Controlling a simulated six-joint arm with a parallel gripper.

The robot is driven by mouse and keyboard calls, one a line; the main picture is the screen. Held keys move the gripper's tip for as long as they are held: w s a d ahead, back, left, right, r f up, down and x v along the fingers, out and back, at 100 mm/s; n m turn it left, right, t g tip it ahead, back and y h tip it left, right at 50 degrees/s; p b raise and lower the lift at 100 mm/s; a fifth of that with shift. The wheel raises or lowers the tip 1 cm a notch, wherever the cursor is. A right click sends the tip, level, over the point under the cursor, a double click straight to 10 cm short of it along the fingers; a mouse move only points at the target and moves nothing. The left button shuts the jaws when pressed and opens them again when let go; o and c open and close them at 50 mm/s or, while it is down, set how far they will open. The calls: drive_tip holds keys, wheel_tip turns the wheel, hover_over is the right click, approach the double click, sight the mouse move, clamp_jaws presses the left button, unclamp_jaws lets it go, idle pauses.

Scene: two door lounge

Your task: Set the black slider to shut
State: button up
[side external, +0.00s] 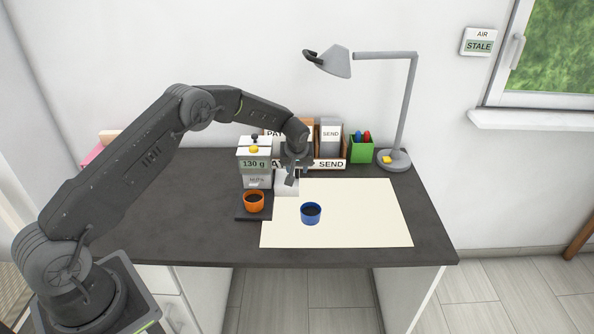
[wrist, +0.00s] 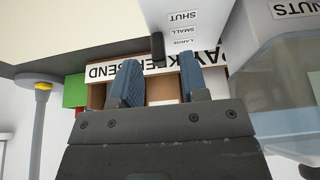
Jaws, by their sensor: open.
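The black slider (wrist: 157,46) shows in the wrist view beside a white panel (wrist: 205,12) marked SHUT, SMALL and LARGE. It stands level with the LARGE mark, at the far end from SHUT. My gripper (wrist: 158,64) is open, with its two blue fingers on either side of the slider in the picture. I cannot tell whether they touch it. In the side view my gripper (side external: 294,180) is at the right of the dispenser (side external: 254,163), in front of the sorting boxes. The slider cannot be made out there.
An orange cup (side external: 254,202) stands under the dispenser on a dark base. A blue cup (side external: 311,213) stands on the cream mat (side external: 365,222). A green pen box (side external: 361,150) and lamp (side external: 394,159) stand behind. The mat's right part is clear.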

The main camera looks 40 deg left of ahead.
drive_tip(key=shift+x, duration=1.2)
drive_tip(key=shift+c, duration=0.3)
clamp_jaws()
